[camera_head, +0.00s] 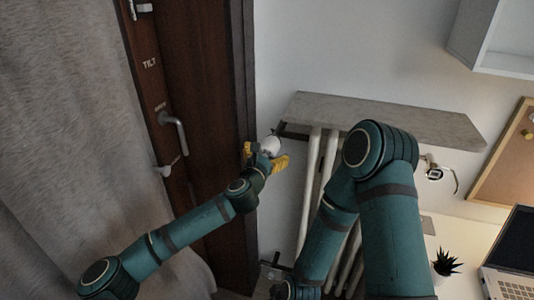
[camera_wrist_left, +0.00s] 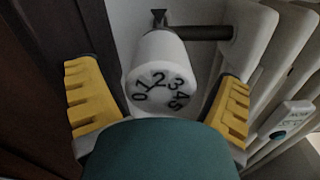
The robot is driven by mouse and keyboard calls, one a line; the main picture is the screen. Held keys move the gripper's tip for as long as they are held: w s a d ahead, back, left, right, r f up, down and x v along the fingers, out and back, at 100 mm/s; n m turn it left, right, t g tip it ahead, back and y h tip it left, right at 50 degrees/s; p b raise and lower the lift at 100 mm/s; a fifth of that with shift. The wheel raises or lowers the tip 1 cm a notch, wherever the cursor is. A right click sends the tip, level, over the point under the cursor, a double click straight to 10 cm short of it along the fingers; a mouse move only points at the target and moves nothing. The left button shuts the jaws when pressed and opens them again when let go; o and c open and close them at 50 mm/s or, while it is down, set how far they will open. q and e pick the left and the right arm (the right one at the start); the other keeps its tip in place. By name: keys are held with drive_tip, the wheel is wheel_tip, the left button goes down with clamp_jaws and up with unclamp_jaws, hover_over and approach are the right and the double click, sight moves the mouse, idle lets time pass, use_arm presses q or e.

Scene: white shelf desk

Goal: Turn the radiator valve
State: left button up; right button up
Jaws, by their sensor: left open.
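The radiator valve (camera_head: 271,144) is a white knob at the upper left end of the radiator in the head view. In the left wrist view the valve (camera_wrist_left: 160,75) shows its numbered face, with a dark pipe behind it. My left gripper (camera_head: 266,161) has yellow fingers and is at the valve. In the left wrist view the left gripper (camera_wrist_left: 158,108) is open, one finger on each side of the knob, with gaps visible between fingers and knob. The palm hides the knob's lower edge. My right arm crosses in front of the radiator; its gripper is not visible.
The white radiator (camera_head: 312,180) stands below a grey shelf (camera_head: 390,118). A brown door (camera_head: 200,110) with a handle (camera_head: 176,130) and a grey curtain (camera_head: 70,120) are to the left. A desk with a plant (camera_head: 444,264) and a laptop (camera_head: 512,262) is at the right.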

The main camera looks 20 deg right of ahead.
use_arm(q)
drive_tip(key=c, duration=1.2)
drive_tip(key=shift+m, duration=0.3)
drive_tip(key=m, duration=0.3)
drive_tip(key=shift+r+b, duration=0.1)
drive_tip(key=shift+b, duration=0.2)
drive_tip(key=m+b, duration=0.1)
drive_tip(key=m, duration=0.4)
drive_tip(key=shift+d, duration=0.1)
drive_tip(key=o, duration=1.2)
